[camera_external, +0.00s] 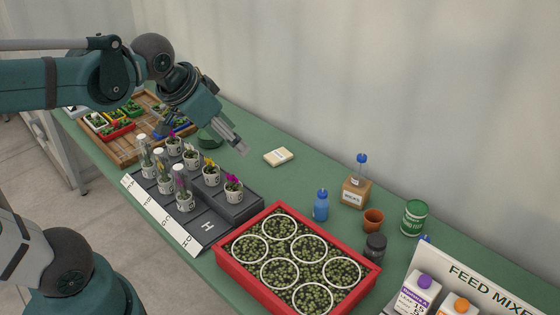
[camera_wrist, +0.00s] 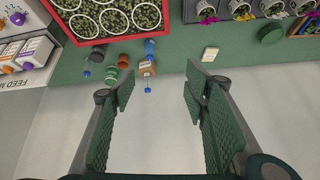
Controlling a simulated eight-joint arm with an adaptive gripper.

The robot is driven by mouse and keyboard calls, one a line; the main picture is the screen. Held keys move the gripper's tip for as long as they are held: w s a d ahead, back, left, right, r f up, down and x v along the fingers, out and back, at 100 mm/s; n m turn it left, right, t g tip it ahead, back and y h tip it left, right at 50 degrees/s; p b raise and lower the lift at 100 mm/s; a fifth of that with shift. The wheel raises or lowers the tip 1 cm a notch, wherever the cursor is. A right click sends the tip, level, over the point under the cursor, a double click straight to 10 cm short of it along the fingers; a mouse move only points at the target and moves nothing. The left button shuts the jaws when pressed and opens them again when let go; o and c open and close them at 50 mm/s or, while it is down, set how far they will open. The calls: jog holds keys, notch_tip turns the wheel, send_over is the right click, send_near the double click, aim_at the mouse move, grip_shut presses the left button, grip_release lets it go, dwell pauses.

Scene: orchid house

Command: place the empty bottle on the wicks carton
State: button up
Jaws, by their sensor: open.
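The wicks carton (camera_external: 353,194) is a small brown box with a white label, on the green bench near the wall. A clear, empty-looking bottle (camera_external: 357,175) with a blue cap stands upright on top of it. In the wrist view the carton (camera_wrist: 147,68) shows left of centre, and the bottle's blue cap (camera_wrist: 148,90) sticks out from it. My gripper (camera_external: 241,148) is open and empty, above the bench to the left of the carton and well apart from it. Its fingers (camera_wrist: 158,92) are spread in the wrist view.
A blue bottle (camera_external: 321,206), terracotta pot (camera_external: 373,220), green tin (camera_external: 414,218) and dark jar (camera_external: 375,247) stand around the carton. A red tray (camera_external: 233,285) of seedlings is in front. A cream block (camera_external: 278,157) lies near my gripper. Orchids stand in a grey rack (camera_external: 240,211).

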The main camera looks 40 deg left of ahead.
jog(key=shift+n+t, duration=0.4)
jog(key=shift+n, duration=0.4)
jog(key=shift+s+a+f, duration=0.1)
jog(key=shift+s+f, duration=0.25)
jog(key=shift+s, duration=0.35)
jog(key=shift+s+a+f, duration=0.1)
jog(key=shift+s+f, duration=0.3)
jog(key=shift+s, duration=0.3)
jog(key=shift+s+a+f, duration=0.1)
jog(key=shift+s+f, duration=0.25)
jog(key=shift+s, duration=0.35)
